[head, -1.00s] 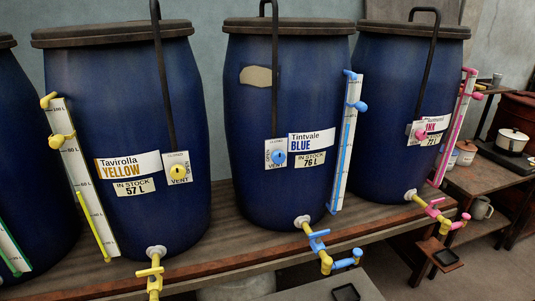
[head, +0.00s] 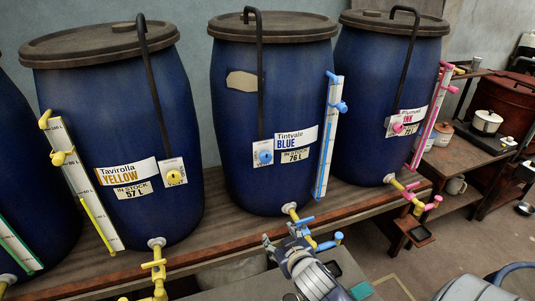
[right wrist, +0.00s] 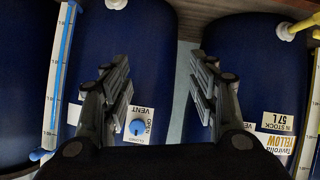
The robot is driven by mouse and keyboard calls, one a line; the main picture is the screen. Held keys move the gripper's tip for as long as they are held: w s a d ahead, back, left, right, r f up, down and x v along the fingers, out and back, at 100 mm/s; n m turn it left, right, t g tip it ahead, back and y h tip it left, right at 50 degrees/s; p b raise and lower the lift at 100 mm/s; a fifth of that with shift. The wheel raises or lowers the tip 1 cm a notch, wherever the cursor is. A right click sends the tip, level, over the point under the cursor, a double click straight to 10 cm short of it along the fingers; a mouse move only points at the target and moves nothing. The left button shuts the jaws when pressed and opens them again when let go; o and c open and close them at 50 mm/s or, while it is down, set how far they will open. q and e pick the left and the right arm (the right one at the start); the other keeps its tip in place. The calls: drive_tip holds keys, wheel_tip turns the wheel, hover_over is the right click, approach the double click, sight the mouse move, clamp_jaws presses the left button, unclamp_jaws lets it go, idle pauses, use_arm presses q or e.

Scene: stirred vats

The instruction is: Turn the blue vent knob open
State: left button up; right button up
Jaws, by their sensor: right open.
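The blue vent knob (head: 265,157) is on a white vent plate on the front of the Tintvale Blue vat (head: 232,115). A black bent pipe comes down to that plate. The knob also shows in the right wrist view (right wrist: 137,127), where the picture is upside down. My right gripper (head: 283,236) is open and empty, low in front of the blue vat near its tap, below the knob and apart from it. In the right wrist view its two fingers (right wrist: 162,85) are spread wide, with the knob beyond, nearer the left finger. My left gripper is not in view.
The yellow vat (head: 115,115) stands to the left, the pink vat (head: 375,90) to the right, on a wooden bench (head: 225,232). A blue gauge (head: 328,140) sticks out right of the blue knob. Taps jut out below. Space before the vat fronts is free.

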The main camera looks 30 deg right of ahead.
sight(266, 158)
drive_tip(key=w+d+r+t, duration=0.6)
drive_tip(key=w+r, duration=0.4)
drive_tip(key=r, duration=0.2)
drive_tip(key=shift+n+h, duration=0.3)
drive_tip(key=p+x, duration=0.2)
drive_tip(key=x, duration=0.6)
drive_tip(key=shift+w+d+f, duration=0.1)
drive_tip(key=shift+w+f, duration=0.05)
drive_tip(key=shift+p+x, duration=0.4)
drive_tip(key=shift+x, duration=0.65)
drive_tip(key=c, duration=1.1)
